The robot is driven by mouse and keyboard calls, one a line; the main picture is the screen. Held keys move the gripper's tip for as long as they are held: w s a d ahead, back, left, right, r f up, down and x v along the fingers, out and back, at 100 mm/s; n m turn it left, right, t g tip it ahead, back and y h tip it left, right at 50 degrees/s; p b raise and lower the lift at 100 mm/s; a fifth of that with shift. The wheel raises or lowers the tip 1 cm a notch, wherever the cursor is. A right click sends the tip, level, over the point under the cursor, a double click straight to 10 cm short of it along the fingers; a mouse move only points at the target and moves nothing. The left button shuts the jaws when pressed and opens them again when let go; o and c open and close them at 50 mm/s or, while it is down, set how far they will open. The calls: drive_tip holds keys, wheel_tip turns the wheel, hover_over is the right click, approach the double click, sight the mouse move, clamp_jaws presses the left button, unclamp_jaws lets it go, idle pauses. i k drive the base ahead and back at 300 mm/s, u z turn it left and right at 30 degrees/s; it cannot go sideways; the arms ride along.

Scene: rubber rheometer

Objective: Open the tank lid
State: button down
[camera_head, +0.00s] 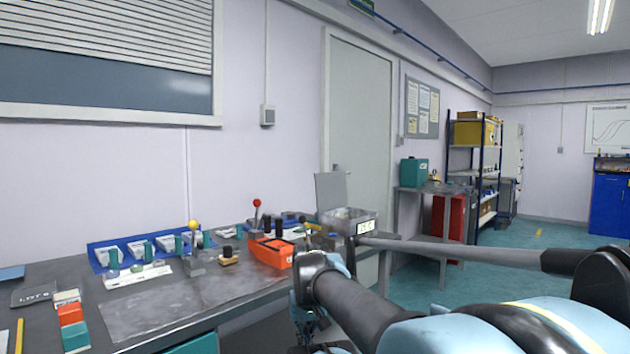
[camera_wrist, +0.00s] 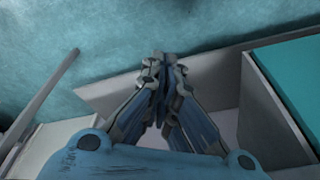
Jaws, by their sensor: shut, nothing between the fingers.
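The tank appears to be the small grey metal box (camera_head: 367,228) with a small display on its front, at the right end of the bench in the head view. Its flat grey lid (camera_head: 331,191) stands upright at the back left of the box, so the lid looks open. My gripper (camera_wrist: 160,62) is shut and empty in the wrist view, with its fingertips together. In the head view it hangs low beside the bench front, partly hidden by my arm, apart from the lid. I cannot surely make out the tank or lid in the wrist view.
Teal floor (camera_wrist: 130,30) and a teal-topped cabinet (camera_wrist: 292,75) show below my wrist. The bench's front middle is clear.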

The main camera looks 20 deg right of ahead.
sight(331, 188)
drive_tip(key=z, duration=0.45)
drive_tip(key=k, duration=1.05)
drive_tip(key=z, duration=0.45)
drive_tip(key=i, duration=1.65)
drive_tip(key=u, duration=0.65)
